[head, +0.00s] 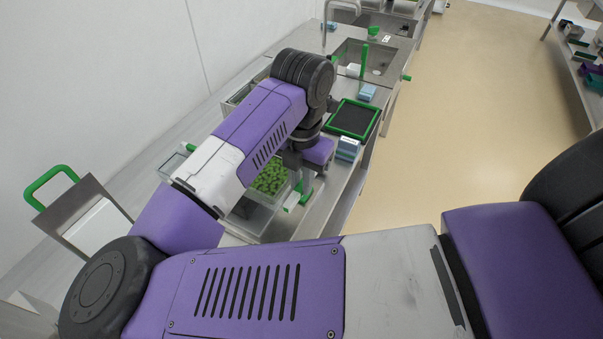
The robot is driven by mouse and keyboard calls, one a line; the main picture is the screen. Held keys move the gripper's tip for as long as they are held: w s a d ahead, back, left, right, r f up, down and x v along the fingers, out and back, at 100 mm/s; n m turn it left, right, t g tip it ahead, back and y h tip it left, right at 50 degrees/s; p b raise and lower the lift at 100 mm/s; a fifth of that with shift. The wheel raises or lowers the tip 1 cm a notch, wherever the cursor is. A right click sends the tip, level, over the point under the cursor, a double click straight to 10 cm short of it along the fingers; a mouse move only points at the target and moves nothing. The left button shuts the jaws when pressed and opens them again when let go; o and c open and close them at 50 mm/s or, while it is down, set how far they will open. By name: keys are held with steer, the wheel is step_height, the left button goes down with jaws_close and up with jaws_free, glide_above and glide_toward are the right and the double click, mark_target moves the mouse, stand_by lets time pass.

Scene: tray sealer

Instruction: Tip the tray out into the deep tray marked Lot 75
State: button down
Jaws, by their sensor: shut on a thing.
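My gripper (302,172) is low over the steel bench, beneath my purple wrist. It is shut at the right side of a clear tray (286,192) holding a heap of small green pieces (271,177). My wrist hides part of the grip. The tray looks roughly level, with the green pieces in it. A clear-walled container (247,217) is just below and left of it; I cannot tell how far apart they are. No Lot 75 marking can be read in this view.
A green-framed dark panel (353,118), a stack of pale blue and white packs (348,148) and a sink (378,60) lie farther along the bench. A green-handled metal piece (75,215) stands at left.

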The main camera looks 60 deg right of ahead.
steer(key=shift+d, duration=0.5)
steer(key=shift+w+d, duration=0.1)
steer(key=shift+d, duration=0.05)
steer(key=r+g+p, duration=0.1)
steer(key=p, duration=0.2)
steer(key=shift+w+r, duration=0.15)
steer(key=shift+r, duration=0.05)
steer(key=g+p, duration=0.1)
steer(key=r+g+p, duration=0.1)
steer(key=p, duration=0.1)
steer(key=shift+w+r+p, duration=0.3)
steer(key=shift+w, duration=0.1)
steer(key=shift+g, duration=0.3)
